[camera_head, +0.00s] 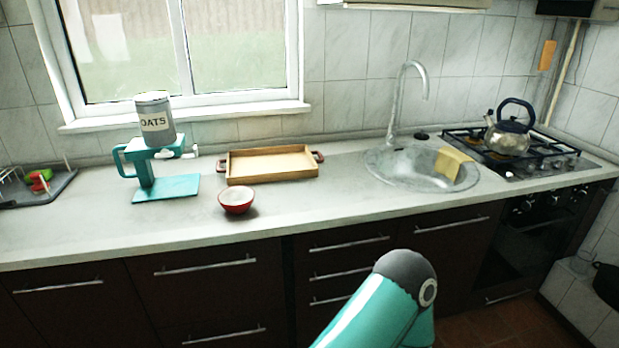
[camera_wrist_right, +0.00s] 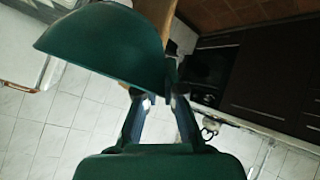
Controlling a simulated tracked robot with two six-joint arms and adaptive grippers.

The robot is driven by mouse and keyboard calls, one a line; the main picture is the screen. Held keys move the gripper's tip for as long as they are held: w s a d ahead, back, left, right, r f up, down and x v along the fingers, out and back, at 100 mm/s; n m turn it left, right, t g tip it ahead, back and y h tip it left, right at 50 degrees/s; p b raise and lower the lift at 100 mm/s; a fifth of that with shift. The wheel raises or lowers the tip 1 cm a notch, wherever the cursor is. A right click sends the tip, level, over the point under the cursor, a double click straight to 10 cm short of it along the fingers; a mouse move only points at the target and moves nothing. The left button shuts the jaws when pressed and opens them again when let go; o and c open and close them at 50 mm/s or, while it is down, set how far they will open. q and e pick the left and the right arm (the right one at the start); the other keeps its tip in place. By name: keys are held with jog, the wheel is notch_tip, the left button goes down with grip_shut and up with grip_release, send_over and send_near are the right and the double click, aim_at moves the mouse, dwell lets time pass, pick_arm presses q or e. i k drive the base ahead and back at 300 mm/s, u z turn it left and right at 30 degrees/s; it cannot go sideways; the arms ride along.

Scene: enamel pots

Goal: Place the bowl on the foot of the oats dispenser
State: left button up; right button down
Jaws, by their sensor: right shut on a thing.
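The oats dispenser stands on the counter at the left in the head view, with a grey can marked OATS (camera_head: 155,121) on a teal stand. Its flat teal foot (camera_head: 168,188) is bare. A red bowl (camera_head: 237,199) with a pale inside stands upright on the counter, right of the foot and apart from it. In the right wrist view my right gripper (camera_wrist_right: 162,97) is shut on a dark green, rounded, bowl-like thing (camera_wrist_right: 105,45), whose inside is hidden. My right gripper is outside the head view, and my left gripper is in neither view.
A wooden tray (camera_head: 270,164) lies behind the red bowl. A sink (camera_head: 400,168) with a yellow cloth (camera_head: 453,161) and a hob with a kettle (camera_head: 508,138) are to the right. A dish rack (camera_head: 40,190) is far left. The counter front is clear.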

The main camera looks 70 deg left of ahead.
aim_at(175, 186)
jog(key=k, duration=1.45)
jog(key=z, duration=1.65)
jog(key=i, duration=0.1)
jog(key=u, duration=2.95)
jog(key=i, duration=0.15)
jog(key=u, duration=1.65)
jog(key=i, duration=0.95)
jog(key=z, duration=0.4)
